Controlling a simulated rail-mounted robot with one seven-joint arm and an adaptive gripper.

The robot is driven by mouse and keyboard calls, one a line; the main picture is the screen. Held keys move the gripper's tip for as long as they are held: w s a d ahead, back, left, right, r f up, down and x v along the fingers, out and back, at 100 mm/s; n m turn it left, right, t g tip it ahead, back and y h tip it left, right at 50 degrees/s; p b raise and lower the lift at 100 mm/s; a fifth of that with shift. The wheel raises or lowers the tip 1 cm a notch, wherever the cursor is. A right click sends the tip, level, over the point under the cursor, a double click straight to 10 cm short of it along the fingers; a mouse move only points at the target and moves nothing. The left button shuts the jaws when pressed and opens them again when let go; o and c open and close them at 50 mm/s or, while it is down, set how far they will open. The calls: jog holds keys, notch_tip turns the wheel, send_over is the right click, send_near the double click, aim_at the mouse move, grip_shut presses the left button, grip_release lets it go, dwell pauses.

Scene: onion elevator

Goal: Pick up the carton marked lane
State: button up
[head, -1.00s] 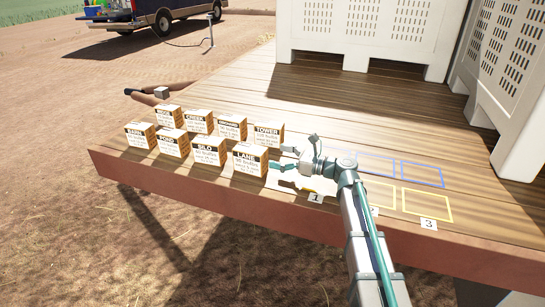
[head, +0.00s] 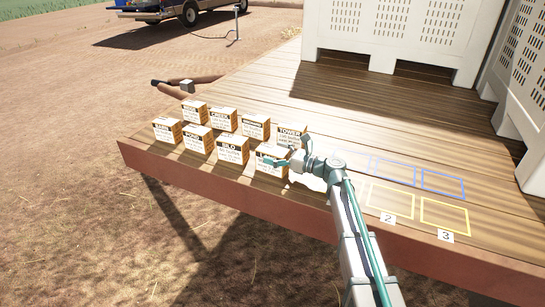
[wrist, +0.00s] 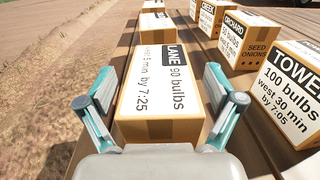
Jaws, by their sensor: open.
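The carton marked LANE (head: 267,168) stands upright at the right end of the front row, partly covered by my gripper in the head view. In the wrist view the LANE carton (wrist: 158,130) fills the middle, its label reading 90 bulbs, west 5 min, by 7:25. My gripper (head: 287,153) is open at the carton's right end. In the wrist view my gripper (wrist: 158,75) has one finger along each side of the carton, with a gap on both sides. Nothing is held.
The TOWER carton (head: 290,134) stands close behind LANE and shows right of my gripper in the wrist view (wrist: 292,92). The SILO carton (head: 232,149) is to the left. Blue and yellow outlined spots lie right, including one marked 3 (head: 446,236). White bins (head: 395,35) stand behind.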

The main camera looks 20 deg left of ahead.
jog(key=shift+a, duration=0.4)
jog(key=c, duration=1.5)
jog(key=shift+c, duration=0.2)
